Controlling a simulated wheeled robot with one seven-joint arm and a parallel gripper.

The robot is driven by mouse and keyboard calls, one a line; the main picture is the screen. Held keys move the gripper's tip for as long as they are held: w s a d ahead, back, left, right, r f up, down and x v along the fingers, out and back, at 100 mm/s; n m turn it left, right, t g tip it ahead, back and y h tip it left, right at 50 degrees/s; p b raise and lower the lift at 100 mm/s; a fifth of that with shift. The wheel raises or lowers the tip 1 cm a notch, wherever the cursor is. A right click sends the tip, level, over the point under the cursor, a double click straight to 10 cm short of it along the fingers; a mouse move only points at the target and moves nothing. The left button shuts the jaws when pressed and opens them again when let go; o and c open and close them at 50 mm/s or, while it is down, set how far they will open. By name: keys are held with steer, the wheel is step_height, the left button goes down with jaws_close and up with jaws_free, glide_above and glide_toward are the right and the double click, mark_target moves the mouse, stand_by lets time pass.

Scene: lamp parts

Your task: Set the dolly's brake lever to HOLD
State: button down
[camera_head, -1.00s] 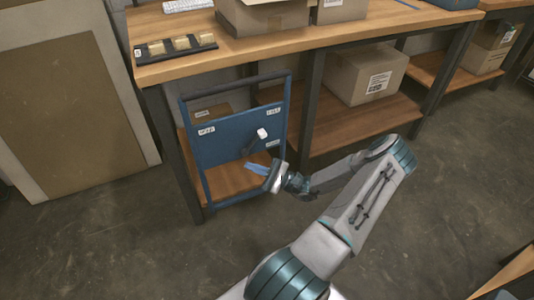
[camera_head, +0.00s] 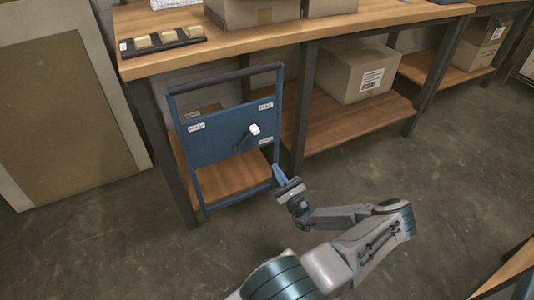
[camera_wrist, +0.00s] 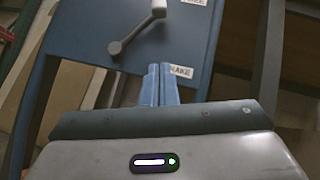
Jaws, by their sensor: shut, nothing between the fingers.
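The dolly (camera_head: 215,142) is a blue upright panel in a frame with a dark top bar. Its brake lever (camera_head: 245,139) has a white knob and a dark arm, and slants up to the right toward the upper-right label. The lever (camera_wrist: 138,29) also shows in the wrist view, beside a label reading FREE (camera_wrist: 195,3), cut by the frame edge. The left label (camera_head: 195,127) is too small to read surely. My gripper (camera_head: 278,172) is shut and empty by the dolly's lower right side, below and right of the lever. In the wrist view its blue fingertips (camera_wrist: 160,68) appear apart from the lever.
A partly covered label ending in AKE (camera_wrist: 181,71) is by the fingertips in the wrist view. A wooden workbench (camera_head: 290,34) stands behind the dolly, with a cardboard box (camera_head: 350,80) on its lower shelf. The floor in front is open.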

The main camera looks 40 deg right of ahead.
steer(key=b, duration=0.2)
glide_toward(246, 140)
steer(key=w+d+r, duration=0.3)
steer(key=w+d, duration=0.1)
steer(key=shift+w+a+r+b, duration=0.1)
steer(key=shift+a+r+b, duration=0.15)
steer(key=shift+r, duration=0.6)
steer(key=shift+a+r+b, duration=0.2)
steer(key=shift+a+r, duration=0.05)
steer(key=shift+r, duration=0.55)
